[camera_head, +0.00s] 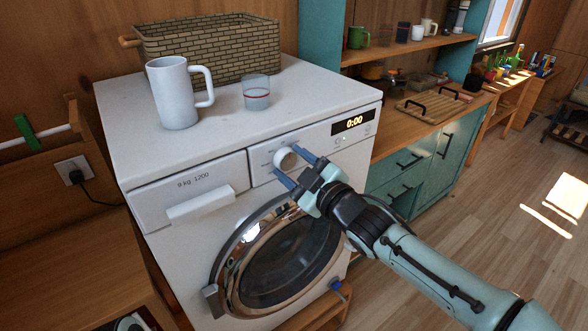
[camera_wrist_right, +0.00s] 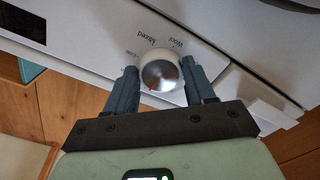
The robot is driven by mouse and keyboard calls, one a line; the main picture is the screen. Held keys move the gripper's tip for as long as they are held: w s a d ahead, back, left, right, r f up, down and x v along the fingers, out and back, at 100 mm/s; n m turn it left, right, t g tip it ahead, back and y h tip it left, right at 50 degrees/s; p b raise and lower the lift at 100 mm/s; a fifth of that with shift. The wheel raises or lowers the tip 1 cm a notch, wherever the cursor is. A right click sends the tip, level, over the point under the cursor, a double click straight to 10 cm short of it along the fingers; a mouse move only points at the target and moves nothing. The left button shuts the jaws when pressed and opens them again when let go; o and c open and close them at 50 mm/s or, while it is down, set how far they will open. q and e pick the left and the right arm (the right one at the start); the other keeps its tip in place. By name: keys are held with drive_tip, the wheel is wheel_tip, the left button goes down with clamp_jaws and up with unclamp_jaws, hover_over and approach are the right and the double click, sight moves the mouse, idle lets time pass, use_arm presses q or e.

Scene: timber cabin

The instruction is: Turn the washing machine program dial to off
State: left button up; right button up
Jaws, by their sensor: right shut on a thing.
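The white washing machine (camera_head: 165,238) stands in the middle of the head view, with a lit display (camera_head: 353,123) reading 0:00. Its round program dial (camera_head: 284,158) is on the front panel, left of the display. In the wrist view the dial (camera_wrist_right: 160,74) is silvery, with a small red mark near its lower left edge and the words "Mixed" and "Wool" beside it. My right gripper (camera_head: 294,170) has one finger on each side of the dial and is shut on it; it also shows in the wrist view (camera_wrist_right: 164,85). My left gripper is not in view.
A white mug (camera_head: 175,95), a clear glass (camera_head: 256,93) and a woven basket (camera_head: 210,52) stand on top of the machine. A teal cabinet (camera_head: 425,170) stands to the right.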

drive_tip(key=shift+n, duration=0.6)
drive_tip(key=o, duration=1)
drive_tip(key=p+v, duration=0.1)
drive_tip(key=v, duration=1.2)
drive_tip(key=shift+s, duration=0.2)
drive_tip(key=shift+d, duration=0.15)
